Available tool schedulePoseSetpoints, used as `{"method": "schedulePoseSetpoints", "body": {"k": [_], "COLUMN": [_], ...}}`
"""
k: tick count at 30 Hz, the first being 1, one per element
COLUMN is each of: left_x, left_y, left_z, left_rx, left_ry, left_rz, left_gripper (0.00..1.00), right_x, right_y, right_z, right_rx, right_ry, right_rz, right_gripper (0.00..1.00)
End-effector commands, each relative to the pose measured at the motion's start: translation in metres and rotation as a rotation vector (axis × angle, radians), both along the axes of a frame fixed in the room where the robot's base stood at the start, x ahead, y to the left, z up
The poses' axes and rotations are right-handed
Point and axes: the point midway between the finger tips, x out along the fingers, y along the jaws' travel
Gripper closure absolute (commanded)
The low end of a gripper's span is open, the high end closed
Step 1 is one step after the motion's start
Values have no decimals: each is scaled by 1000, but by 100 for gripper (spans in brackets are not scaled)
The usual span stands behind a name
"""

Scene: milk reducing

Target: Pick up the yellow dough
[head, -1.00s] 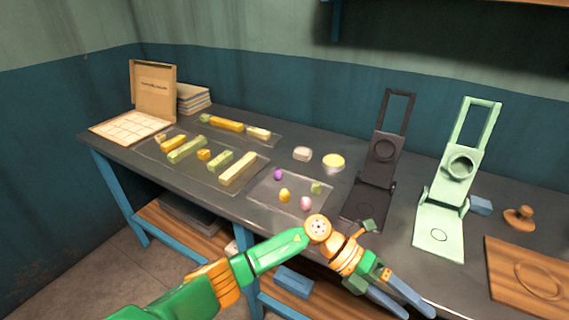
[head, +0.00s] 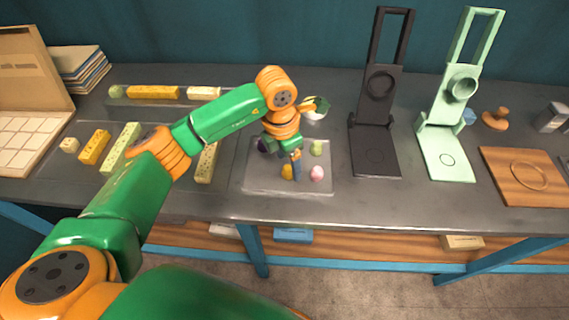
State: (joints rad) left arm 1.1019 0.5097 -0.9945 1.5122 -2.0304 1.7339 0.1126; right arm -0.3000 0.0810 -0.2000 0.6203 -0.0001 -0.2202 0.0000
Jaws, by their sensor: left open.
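The yellow dough (head: 286,173) is a small orange-yellow ball on the clear tray (head: 255,180) in the middle of the table. My left gripper (head: 297,172) points down over this tray, just right of the yellow dough, and partly covers it. The gripper is open and holds nothing that I can see. Whether a finger touches the dough I cannot tell. A pink ball (head: 316,173), a green piece (head: 316,148) and a mostly hidden purple ball (head: 262,146) share the tray. My right gripper is out of view.
A black press (head: 374,150) and a pale green press (head: 445,150) stand open to the right. A wooden board (head: 505,185) lies at far right. Dough bars (head: 94,147) lie on a mat at left, partly behind my arm. An open box (head: 25,155) stands at far left.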

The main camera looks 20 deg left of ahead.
Motion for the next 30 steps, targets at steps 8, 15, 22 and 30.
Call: {"method": "schedulePoseSetpoints", "body": {"k": [8, 15, 22, 30], "left_x": [4, 4, 4, 4], "left_y": [1, 1, 1, 1], "left_z": [-37, -38, -37, -36], "left_rx": [-4, -5, -5, -6], "left_ry": [-1, -1, -1, -2], "left_rz": [2, 2, 2, 2], "left_gripper": [23, 44, 100, 100], "right_x": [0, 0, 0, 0], "right_y": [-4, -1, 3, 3], "right_z": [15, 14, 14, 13], "right_rx": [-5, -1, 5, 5], "right_ry": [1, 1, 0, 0], "right_rz": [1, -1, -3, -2], "right_gripper": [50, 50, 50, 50]}}
